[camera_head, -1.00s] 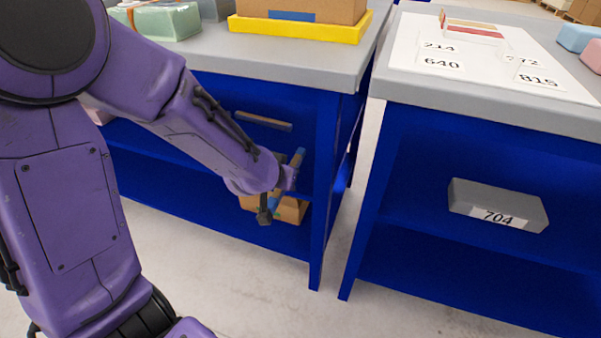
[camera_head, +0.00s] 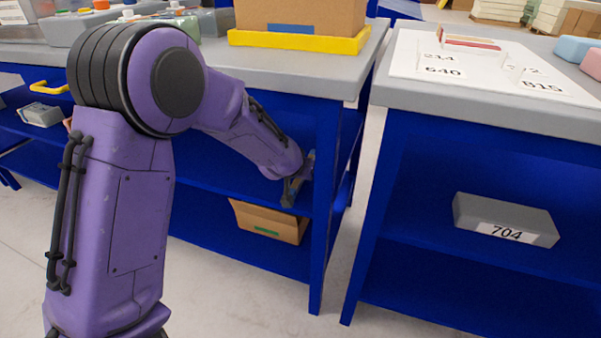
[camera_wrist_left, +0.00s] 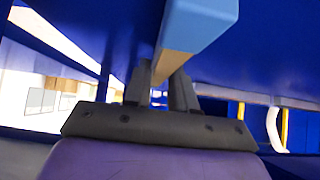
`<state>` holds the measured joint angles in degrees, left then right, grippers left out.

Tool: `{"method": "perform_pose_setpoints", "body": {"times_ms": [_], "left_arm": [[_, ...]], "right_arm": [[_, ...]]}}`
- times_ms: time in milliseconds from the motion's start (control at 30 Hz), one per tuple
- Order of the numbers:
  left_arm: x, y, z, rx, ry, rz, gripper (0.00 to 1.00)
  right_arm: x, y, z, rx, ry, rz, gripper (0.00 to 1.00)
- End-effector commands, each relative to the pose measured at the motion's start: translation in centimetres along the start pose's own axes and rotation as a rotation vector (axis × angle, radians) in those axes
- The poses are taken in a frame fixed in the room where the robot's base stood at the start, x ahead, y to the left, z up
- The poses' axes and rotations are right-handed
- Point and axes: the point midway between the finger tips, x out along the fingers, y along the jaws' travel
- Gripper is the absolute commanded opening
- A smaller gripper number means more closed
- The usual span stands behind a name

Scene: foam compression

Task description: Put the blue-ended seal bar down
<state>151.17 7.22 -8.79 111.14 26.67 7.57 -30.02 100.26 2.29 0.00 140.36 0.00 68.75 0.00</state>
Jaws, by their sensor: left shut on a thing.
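The blue-ended seal bar (camera_wrist_left: 200,22) shows large in the left wrist view, with a light blue end and a tan side. It runs down between the dark fingers of my left gripper (camera_wrist_left: 160,88), which are shut on it. In the head view my left gripper (camera_head: 292,188) is inside the blue bench at its middle shelf, close to the right-hand leg. My forearm hides much of the bar there. I cannot tell whether the bar touches the shelf. My right gripper is out of view.
An open cardboard box (camera_head: 268,224) sits on the lower shelf below my gripper. The blue bench leg (camera_head: 322,200) stands close on the right. A yellow tray (camera_head: 300,42) with a carton is on the benchtop. A grey block labelled 704 (camera_head: 500,217) lies in the right bench.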

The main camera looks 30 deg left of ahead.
Motion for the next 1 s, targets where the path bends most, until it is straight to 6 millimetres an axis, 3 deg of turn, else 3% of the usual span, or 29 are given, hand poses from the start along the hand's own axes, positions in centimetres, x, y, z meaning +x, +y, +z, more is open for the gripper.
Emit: {"method": "perform_pose_setpoints", "body": {"times_ms": [100,133,200,467,567,900,1000], "left_arm": [[0.2,0.0,0.2,-0.001,0.000,-0.001,0.00],[0.2,0.0,0.2,0.000,0.000,-0.001,0.35],[0.2,0.0,0.2,0.000,0.000,-0.001,0.51],[0.1,0.0,0.1,0.000,0.000,0.000,0.51],[-0.8,0.0,-0.3,0.001,0.002,0.000,0.51],[-9.2,0.0,-0.5,0.002,0.003,0.000,0.51],[-10.9,0.0,-0.3,0.002,0.001,0.000,0.51]], "right_arm": [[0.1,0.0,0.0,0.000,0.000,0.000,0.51],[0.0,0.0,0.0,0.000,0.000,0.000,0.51],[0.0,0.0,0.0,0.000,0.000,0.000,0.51],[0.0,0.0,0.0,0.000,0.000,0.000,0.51],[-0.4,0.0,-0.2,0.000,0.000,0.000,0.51],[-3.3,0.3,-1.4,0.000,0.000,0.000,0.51],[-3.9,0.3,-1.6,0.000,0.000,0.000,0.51]]}}
